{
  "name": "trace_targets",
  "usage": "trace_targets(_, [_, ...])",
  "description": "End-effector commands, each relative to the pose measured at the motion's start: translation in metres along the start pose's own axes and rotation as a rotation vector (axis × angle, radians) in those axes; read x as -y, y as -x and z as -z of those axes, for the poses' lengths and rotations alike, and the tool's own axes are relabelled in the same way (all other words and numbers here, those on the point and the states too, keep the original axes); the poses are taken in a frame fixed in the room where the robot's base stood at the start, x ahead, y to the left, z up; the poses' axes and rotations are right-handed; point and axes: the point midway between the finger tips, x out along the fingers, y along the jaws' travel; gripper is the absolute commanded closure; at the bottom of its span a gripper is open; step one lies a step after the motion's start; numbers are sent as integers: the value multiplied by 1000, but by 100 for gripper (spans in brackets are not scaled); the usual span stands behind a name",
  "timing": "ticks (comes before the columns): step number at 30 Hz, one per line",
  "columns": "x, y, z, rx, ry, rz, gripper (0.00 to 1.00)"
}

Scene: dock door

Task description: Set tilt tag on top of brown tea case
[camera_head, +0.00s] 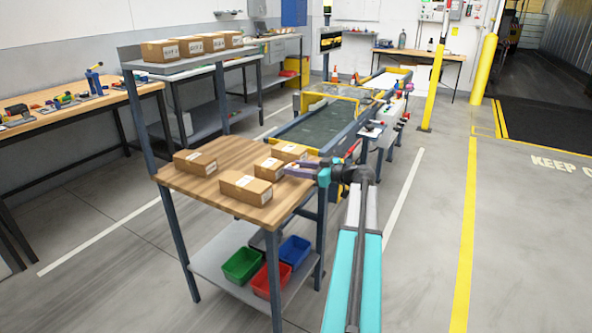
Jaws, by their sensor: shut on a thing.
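Several brown cartons with white labels stand on a wood-topped bench (215,183): one at the left (195,163), one at the front (245,189), one near the middle (268,169) and one behind it (290,152). I cannot tell which is the brown tea case, as the labels are too small to read. My gripper (288,170) is at the bench's right edge, its tips close to the middle carton; contact cannot be made out. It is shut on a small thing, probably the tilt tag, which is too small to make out.
Green (241,265), red (271,279) and blue (295,252) bins sit on the bench's lower shelf. More cartons (200,43) line a raised shelf behind. A conveyor (318,125) stands beyond. Open floor lies to the right.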

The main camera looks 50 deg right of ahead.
Motion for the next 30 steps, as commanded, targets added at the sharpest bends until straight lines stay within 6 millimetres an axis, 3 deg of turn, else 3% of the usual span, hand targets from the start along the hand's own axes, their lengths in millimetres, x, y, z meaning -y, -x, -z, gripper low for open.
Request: trace_targets(30, [107,75,1,-1,0,-1,85])
